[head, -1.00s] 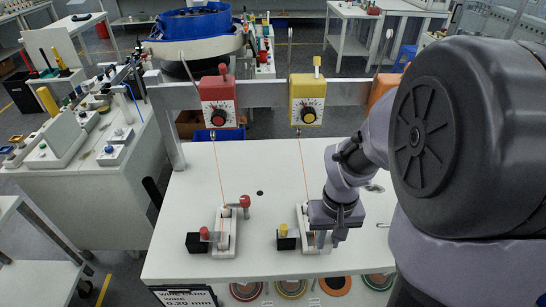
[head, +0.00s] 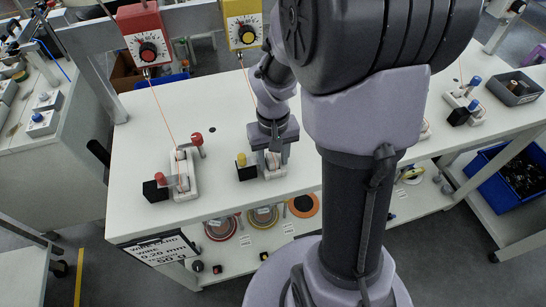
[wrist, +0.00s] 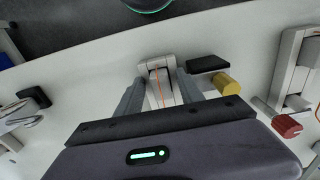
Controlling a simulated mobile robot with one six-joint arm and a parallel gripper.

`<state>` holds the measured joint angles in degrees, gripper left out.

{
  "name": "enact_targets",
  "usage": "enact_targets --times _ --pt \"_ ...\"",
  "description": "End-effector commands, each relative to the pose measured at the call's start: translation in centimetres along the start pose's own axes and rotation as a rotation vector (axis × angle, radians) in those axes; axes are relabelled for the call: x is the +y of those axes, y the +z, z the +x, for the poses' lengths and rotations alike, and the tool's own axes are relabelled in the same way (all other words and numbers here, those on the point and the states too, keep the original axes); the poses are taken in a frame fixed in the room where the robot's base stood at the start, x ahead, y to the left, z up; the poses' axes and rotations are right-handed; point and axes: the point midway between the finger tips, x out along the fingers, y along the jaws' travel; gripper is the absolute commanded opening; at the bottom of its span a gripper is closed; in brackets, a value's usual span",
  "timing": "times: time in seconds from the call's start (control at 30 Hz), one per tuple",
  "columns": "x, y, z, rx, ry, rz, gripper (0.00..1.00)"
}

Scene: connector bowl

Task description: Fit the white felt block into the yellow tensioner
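The yellow tensioner has a yellow dial box (head: 243,30) on the rail. Below it on the table is a pale base with a yellow knob (head: 241,159) and a black block (head: 246,173). A thin orange wire runs from box to base. My gripper (head: 272,150) points down over this base. In the wrist view my gripper's fingers (wrist: 160,88) stand apart, one on each side of a pale white piece with the wire across it. The yellow knob (wrist: 227,83) is beside the right finger. I cannot tell the white felt block from the pale base there.
A red dial box (head: 143,38) and its base with red knobs (head: 181,172) stand to the left. A similar station with blue knobs (head: 467,97) and a grey tray (head: 515,88) are at the right. Spools (head: 263,216) sit on a shelf below the white tabletop (head: 135,140).

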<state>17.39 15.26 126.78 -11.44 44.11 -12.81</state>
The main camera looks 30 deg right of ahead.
Motion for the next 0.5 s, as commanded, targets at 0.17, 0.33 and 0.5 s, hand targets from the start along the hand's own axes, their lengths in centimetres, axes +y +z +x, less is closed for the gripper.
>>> enact_targets --times 0.17,0.33,0.5 --pt "0.0 0.0 0.0 0.0 0.0 0.0 0.44" --pt "0.0 -0.1 -2.1 0.003 0.0 0.0 0.44" --pt "0.0 -0.1 -7.3 0.004 0.0 0.0 0.44"
